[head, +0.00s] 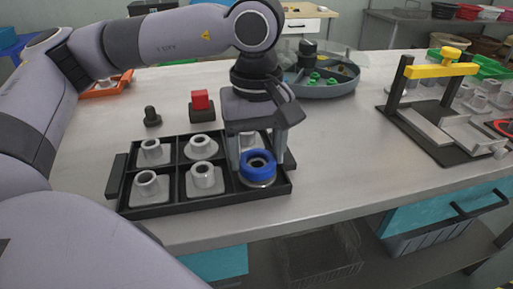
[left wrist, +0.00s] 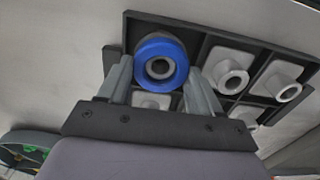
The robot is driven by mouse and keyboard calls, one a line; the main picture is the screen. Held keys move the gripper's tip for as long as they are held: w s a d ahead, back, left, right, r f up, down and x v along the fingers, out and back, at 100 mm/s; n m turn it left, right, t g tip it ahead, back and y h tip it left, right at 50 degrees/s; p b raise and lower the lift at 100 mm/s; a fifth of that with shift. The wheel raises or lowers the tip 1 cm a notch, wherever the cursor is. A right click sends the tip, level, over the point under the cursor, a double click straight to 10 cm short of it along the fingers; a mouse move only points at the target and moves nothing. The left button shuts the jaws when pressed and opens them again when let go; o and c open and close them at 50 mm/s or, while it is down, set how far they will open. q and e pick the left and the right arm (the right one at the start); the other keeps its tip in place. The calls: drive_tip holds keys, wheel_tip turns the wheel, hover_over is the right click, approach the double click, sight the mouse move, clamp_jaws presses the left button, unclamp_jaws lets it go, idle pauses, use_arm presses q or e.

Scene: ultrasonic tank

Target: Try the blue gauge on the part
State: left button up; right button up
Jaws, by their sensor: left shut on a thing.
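My left gripper (head: 260,168) points down over the front right compartment of the black tray (head: 165,210), shut on the blue gauge (head: 257,155), a thick ring. A grey flanged part (head: 262,184) lies under the ring. In the left wrist view the blue gauge (left wrist: 161,44) sits between my fingers, and a grey hub (left wrist: 160,68) with a dark bore shows through its middle. The ring looks to be around the hub; I cannot tell how far down it sits. My right gripper is not in view.
Several similar grey parts (head: 201,146) fill other tray compartments. Behind stand a red-topped block (head: 201,106) and a dark peg (head: 152,117). A round grey tray (head: 325,88) is at the back, a yellow-barred fixture (head: 440,71) at right. The table between tray and fixture is clear.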

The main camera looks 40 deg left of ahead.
use_arm(q)
drive_tip(key=shift+f+b, duration=0.4)
drive_tip(key=shift+f, duration=0.1)
idle(1.2)
drive_tip(key=shift+r, duration=0.1)
drive_tip(key=shift+r+p, duration=0.6)
drive_tip(key=shift+r, duration=0.15)
drive_tip(key=shift+r+p, duration=1.05)
drive_tip(key=shift+r, duration=0.65)
drive_tip(key=shift+r, duration=0.1)
wheel_tip(320, 180, up, 4)
drive_tip(key=p, duration=0.2)
drive_tip(key=shift+p, duration=0.3)
